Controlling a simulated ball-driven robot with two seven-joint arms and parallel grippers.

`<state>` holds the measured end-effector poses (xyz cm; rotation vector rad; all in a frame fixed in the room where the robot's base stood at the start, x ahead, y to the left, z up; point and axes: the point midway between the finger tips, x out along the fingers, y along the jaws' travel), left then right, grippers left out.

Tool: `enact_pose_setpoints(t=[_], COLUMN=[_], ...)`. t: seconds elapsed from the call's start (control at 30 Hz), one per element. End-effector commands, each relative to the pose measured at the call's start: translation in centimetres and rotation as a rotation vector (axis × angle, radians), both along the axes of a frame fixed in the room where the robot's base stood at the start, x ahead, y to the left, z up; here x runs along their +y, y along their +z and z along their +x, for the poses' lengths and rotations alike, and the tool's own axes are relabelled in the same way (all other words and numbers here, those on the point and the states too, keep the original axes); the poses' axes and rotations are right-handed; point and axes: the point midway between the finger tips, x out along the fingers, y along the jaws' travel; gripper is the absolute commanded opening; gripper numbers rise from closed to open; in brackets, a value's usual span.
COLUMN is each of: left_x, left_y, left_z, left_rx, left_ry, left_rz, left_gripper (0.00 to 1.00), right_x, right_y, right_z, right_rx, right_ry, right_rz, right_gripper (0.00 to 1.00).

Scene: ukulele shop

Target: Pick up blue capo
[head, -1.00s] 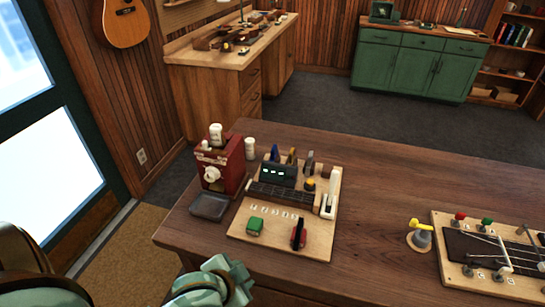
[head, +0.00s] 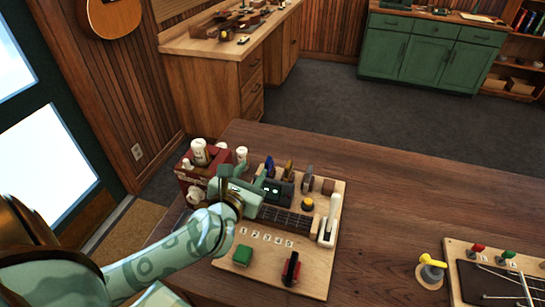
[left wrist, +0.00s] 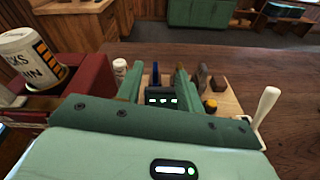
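The blue capo (head: 270,167) stands upright at the back left of a light wooden board (head: 300,270), behind a dark box with green lights (head: 272,190). In the left wrist view the blue capo (left wrist: 155,73) shows between my fingers, beyond their tips or level with them; I cannot tell which. My left gripper (head: 244,178) is open and empty, above the board's left side, and its fingers also frame the box in the left wrist view (left wrist: 159,82). A gold-brown capo (head: 289,169) and a grey capo (head: 307,178) stand to the right. My right gripper is out of view.
A white lever (head: 329,222) rises at the board's right. The table right of the board is clear up to a yellow-topped piece (head: 430,262).

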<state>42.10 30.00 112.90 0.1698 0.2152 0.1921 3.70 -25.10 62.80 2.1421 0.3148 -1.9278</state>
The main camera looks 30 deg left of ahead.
Motion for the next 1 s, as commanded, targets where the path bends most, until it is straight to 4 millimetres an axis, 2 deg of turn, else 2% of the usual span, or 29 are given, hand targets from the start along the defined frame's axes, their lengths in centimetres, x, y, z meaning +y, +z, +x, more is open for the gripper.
enact_pose_setpoints(t=[0.1,0.23,0.6,0.83,1.0], left_x=[0.6,1.0,2.8,3.3,3.4], left_y=[-2.5,-3.8,-7.2,-8.0,-9.7], left_z=[-0.5,0.2,7.6,9.4,11.7], left_rx=[0.115,0.154,0.153,0.153,0.152], left_ry=[0.073,0.099,0.098,0.097,0.096], left_rz=[-0.176,-0.23,-0.228,-0.228,-0.227], left_gripper=[0.37,0.37,0.37,0.37,0.37], right_x=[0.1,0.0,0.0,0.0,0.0], right_y=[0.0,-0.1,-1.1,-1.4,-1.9], right_z=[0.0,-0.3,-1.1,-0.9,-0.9], right_rx=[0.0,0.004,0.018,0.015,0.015], right_ry=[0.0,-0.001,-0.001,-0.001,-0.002], right_rz=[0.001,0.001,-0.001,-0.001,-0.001], right_gripper=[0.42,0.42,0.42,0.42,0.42])
